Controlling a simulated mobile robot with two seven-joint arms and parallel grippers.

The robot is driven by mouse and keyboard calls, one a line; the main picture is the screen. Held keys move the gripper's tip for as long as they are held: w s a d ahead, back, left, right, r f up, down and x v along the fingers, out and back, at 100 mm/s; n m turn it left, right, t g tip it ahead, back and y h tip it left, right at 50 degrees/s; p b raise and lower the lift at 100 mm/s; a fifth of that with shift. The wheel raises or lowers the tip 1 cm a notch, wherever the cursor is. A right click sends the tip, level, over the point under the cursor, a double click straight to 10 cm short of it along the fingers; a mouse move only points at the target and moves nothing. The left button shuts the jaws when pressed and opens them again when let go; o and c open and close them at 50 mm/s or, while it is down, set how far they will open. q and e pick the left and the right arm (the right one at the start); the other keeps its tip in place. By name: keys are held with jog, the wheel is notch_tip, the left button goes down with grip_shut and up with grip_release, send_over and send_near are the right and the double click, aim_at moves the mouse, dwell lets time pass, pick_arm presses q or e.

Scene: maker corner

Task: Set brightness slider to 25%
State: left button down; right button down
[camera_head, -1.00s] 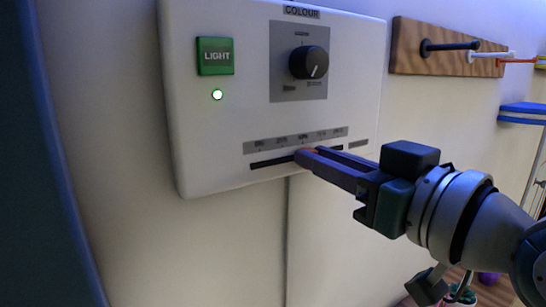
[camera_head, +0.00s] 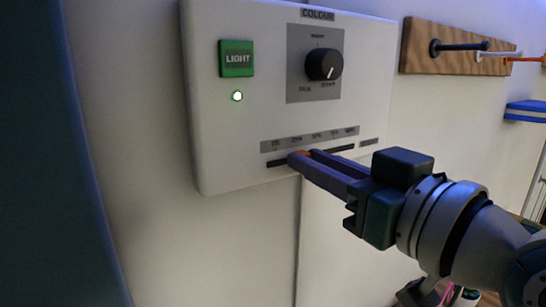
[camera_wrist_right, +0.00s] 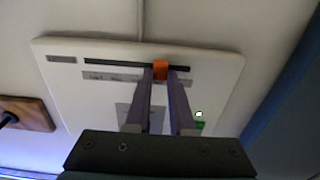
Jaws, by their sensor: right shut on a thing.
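The white control panel (camera_head: 215,140) is on the wall. Its brightness slider has a dark track (camera_head: 340,149) under a grey strip of percent marks (camera_head: 318,137). My right gripper (camera_head: 301,157) is shut on the orange slider knob (camera_wrist_right: 160,69); the knob shows between the two fingers in the right wrist view. In the head view the fingertips largely hide the knob and sit near the 25% mark, left of the track's middle. My left gripper is not in view.
Above the slider are a green LIGHT button (camera_head: 237,58), a lit indicator (camera_head: 237,96) and a black COLOUR dial (camera_head: 324,64). A wooden peg rack (camera_head: 420,55) is on the wall to the right. The wall below the panel is bare.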

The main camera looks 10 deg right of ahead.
jog(key=c, duration=0.8)
grip_release()
jog(key=shift+o, duration=0.2)
jog(key=b+v, duration=0.4)
jog(key=v, duration=0.6)
jog(key=s+d+f+m+g+h+p, duration=0.1)
jog(key=s+f+g+h+p, duration=0.2)
jog(key=s+f+g+p, duration=0.2)
jog(key=s+d+f+m+g+h+p, duration=0.1)
jog(key=s+d+f+g+h+p, duration=0.1)
jog(key=s+f+g+p, duration=0.3)
jog(key=s+f+g+h, duration=0.1)
jog(key=s+g, duration=0.2)
jog(key=s, duration=0.2)
jog(key=shift+s, duration=0.35)
